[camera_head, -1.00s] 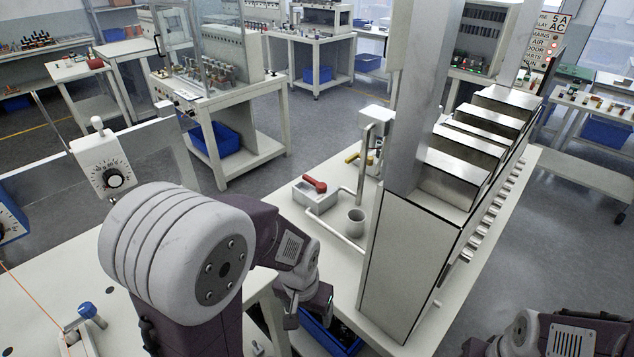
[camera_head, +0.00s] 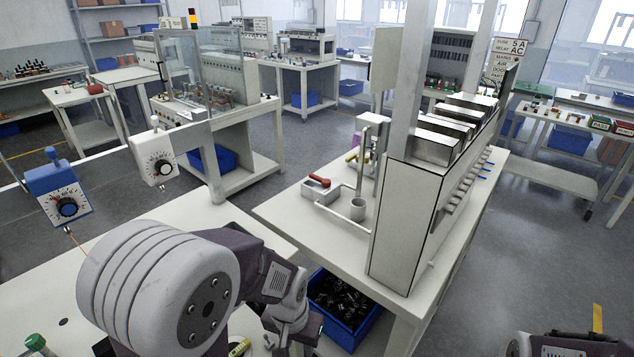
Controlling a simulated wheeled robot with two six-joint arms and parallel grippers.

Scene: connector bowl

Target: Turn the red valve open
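The red valve (camera_head: 319,181) is a small red lever on top of a pale block (camera_head: 315,190). It stands on the white bench (camera_head: 290,208) near the middle of the head view, beside a pipe and a small cup (camera_head: 357,209). My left gripper (camera_head: 292,335) is at the bottom, in front of and lower in the picture than the valve, well apart from it. Its fingers look spread with nothing between them, though the arm partly hides them. Of my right arm only a part shows at the bottom right; its gripper is out of the frame.
A tall metal cabinet (camera_head: 402,222) stands on the bench right of the valve. A blue bin (camera_head: 340,308) of dark parts sits beneath the bench's front edge. Dial boxes, one white (camera_head: 155,157) and one blue (camera_head: 58,192), are at the left. Bench surface left of the valve is clear.

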